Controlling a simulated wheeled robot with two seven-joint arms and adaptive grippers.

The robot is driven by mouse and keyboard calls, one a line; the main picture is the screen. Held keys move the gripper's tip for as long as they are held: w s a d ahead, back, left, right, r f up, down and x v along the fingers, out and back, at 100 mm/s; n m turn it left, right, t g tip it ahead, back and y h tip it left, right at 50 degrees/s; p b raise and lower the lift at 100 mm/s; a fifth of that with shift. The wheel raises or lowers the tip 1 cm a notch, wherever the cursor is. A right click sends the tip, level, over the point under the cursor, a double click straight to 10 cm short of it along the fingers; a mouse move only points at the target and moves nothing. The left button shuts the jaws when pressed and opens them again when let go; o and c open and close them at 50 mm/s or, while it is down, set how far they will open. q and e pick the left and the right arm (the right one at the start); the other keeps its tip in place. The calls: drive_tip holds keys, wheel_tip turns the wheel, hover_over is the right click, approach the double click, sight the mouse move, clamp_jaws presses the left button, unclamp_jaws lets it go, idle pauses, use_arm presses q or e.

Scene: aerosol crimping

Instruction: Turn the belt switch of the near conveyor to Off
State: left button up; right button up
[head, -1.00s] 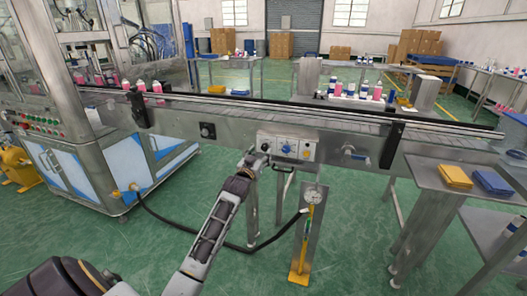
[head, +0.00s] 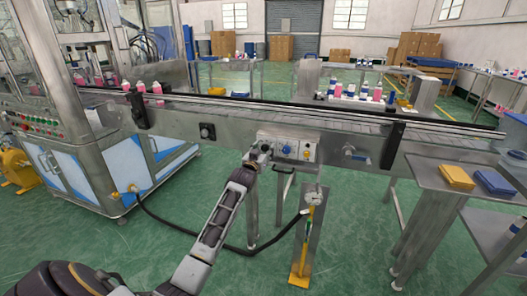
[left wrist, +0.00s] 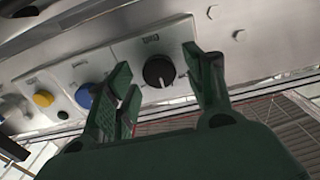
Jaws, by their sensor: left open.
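The near conveyor (head: 235,125) carries a control panel (head: 296,147) on its front side, with a black rotary knob, a blue knob (head: 286,150) and a yellow button (head: 306,154). In the left wrist view the black knob (left wrist: 159,71) sits on a pale plate, with a white pointer mark; the plate's small label is unreadable. My left gripper (head: 261,152) is at the panel's left end, hiding much of the black knob in the head view. In the left wrist view its open green fingers (left wrist: 163,88) lie on either side of the black knob; contact cannot be told. My right gripper is not seen.
A gauge post with a yellow handle (head: 300,268) stands below the panel. A crank (head: 357,155) is right of the panel. A black hose (head: 180,222) runs across the green floor. A side table (head: 440,172) holds yellow and blue items.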

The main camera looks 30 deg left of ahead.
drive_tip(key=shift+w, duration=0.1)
use_arm(q)
drive_tip(key=c, duration=1)
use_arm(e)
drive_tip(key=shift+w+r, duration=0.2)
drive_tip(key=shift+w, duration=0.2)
